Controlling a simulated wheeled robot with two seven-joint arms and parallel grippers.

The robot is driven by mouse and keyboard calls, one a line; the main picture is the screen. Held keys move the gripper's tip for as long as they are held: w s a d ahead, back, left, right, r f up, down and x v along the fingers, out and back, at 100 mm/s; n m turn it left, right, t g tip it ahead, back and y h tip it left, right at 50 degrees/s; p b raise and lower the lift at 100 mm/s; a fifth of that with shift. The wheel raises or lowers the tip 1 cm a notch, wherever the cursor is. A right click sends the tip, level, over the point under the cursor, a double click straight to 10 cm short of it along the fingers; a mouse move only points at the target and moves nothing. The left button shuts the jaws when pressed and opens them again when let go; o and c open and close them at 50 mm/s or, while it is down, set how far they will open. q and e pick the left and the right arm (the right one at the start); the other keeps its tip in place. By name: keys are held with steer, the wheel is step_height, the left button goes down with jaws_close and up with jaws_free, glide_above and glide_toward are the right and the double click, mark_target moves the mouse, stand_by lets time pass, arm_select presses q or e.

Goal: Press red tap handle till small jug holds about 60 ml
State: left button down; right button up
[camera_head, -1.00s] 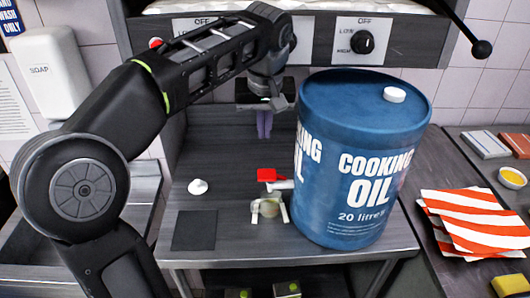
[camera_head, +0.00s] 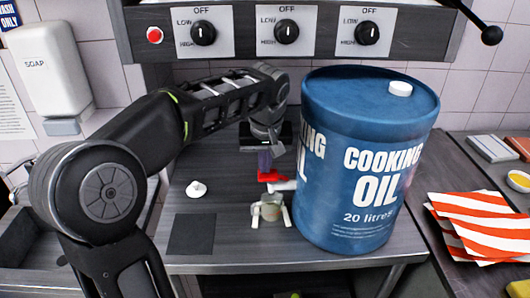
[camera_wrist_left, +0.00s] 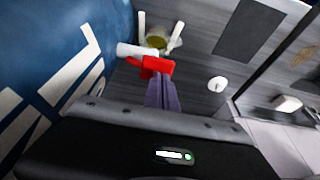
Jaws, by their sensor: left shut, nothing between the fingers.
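The blue cooking oil drum (camera_head: 365,170) stands on the grey bench. Its white tap (camera_head: 282,186) with the red handle (camera_head: 272,176) sticks out from its left side; the red handle also shows in the left wrist view (camera_wrist_left: 158,66). The small jug (camera_head: 268,212) sits in front of and below the tap between pale uprights. In the left wrist view the jug (camera_wrist_left: 157,42) looks yellowish inside; its level cannot be read. My left gripper (camera_head: 265,166) is shut and empty, its purple fingertips (camera_wrist_left: 163,84) at the red handle. Whether they touch it is unclear.
A small white object (camera_head: 196,188) and a dark square mat (camera_head: 191,234) lie left of the jug. A panel of knobs (camera_head: 286,32) hangs above the bench. Red-striped papers (camera_head: 480,224) lie on the right counter. The bench's left half is mostly clear.

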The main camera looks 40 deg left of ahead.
arm_select(q)
steer(key=shift+f, duration=0.15)
steer(key=f+b, duration=0.1)
steer(key=t+h+b, duration=0.1)
steer(key=b, duration=0.1)
steer(key=shift+s+a+f, duration=0.35)
steer(key=shift+a+f, duration=0.05)
steer(key=shift+r, duration=0.25)
stand_by(0.6)
steer(key=shift+r+p, duration=0.75)
